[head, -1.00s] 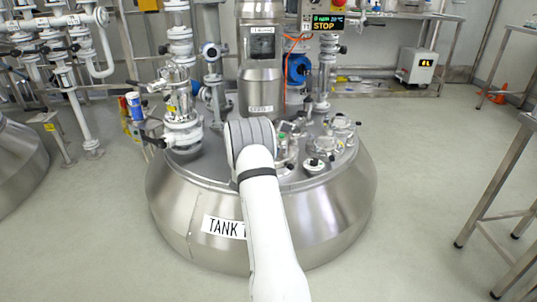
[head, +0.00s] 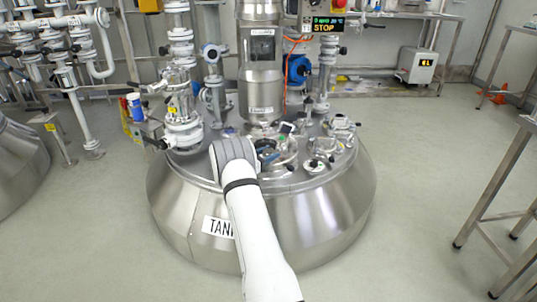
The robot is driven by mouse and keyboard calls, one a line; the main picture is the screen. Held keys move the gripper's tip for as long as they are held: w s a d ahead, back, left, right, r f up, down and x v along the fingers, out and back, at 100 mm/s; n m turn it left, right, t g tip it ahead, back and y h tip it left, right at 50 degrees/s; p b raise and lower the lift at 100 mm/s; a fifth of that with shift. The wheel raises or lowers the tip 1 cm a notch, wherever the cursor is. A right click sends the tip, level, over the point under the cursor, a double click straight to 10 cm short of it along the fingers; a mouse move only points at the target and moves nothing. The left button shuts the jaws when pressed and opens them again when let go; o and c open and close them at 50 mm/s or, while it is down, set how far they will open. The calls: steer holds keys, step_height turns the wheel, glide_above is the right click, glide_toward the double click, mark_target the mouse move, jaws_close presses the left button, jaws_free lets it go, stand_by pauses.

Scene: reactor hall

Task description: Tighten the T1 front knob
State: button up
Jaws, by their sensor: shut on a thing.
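The tank (head: 320,215) is a wide steel vessel in the middle of the head view, with a partly covered "TANK" label (head: 217,227) on its front. On its top, right of my arm, is a round hatch (head: 288,160) with several small metal fittings around it. A knob-like fitting (head: 318,164) stands at the right front of the hatch. My white arm reaches over the tank's front and covers the area left of the hatch. I cannot make out my gripper or its fingertips, nor clearly pick out the front knob. Small dark and blue parts show beside the arm's bend.
A white valve column (head: 183,125) stands left of my arm on the tank top. A steel column (head: 262,70) rises behind the hatch. A display (head: 325,27) reads STOP. A steel table (head: 500,185) is at the right, with clear floor (head: 420,190) between.

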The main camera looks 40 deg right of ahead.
steer(key=shift+d+r, duration=0.15)
steer(key=shift+r, duration=0.15)
steer(key=o, duration=1)
steer(key=shift+f, duration=0.15)
steer(key=a+p, duration=0.2)
steer(key=a, duration=0.6)
